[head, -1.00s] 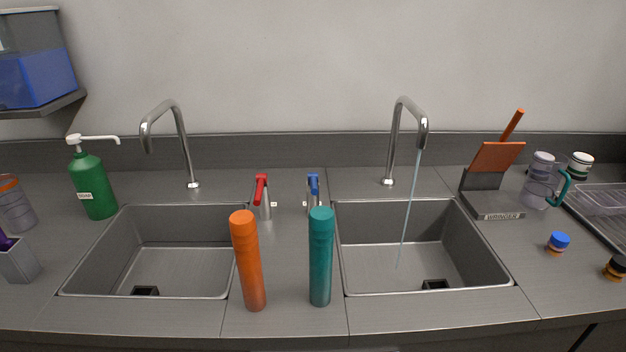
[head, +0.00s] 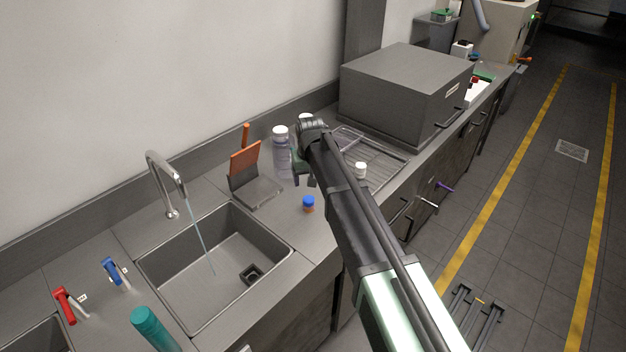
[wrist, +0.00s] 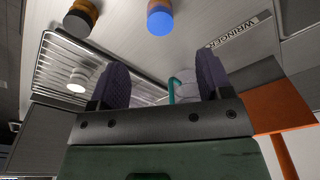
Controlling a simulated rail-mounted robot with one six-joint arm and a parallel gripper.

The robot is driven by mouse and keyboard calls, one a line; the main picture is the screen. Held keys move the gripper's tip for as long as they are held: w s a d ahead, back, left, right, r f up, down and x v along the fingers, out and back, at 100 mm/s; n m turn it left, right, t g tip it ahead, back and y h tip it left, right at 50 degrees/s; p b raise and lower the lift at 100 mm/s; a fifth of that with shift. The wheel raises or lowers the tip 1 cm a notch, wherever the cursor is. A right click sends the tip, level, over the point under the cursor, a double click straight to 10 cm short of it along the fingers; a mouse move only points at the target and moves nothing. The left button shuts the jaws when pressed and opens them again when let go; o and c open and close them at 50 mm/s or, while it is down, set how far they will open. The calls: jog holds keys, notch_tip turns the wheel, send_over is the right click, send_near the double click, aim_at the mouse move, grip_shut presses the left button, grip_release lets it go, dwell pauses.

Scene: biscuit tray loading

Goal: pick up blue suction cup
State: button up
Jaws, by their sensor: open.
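The blue suction cup (head: 308,203), with a blue top and an orange-brown base, stands on the counter to the right of the right sink. It also shows near the top middle of the wrist view (wrist: 159,20). My gripper (head: 305,181) is above the counter near the cup, just behind it in the head view. In the wrist view its two dark padded fingers (wrist: 162,65) are wide apart with nothing held between them. The cup lies beyond the fingertips, apart from them.
A wringer stand (head: 258,192) with an orange paddle is left of the cup. A clear bottle (head: 282,155) stands behind. Water runs into the sink (head: 190,315).

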aim_at(309, 199)
jog(key=shift+w+d+f+b, duration=0.1)
jog(key=shift+w+f+b, duration=0.2)
jog(key=shift+f, duration=0.25)
jog(key=f+b, duration=0.7)
jog(key=w+f+b, duration=0.1)
jog(key=f+b, duration=0.2)
jog(key=shift+a+f+b, duration=0.35)
jog(key=shift+f, duration=0.05)
jog(key=shift+r, duration=0.25)
jog(key=c, duration=1)
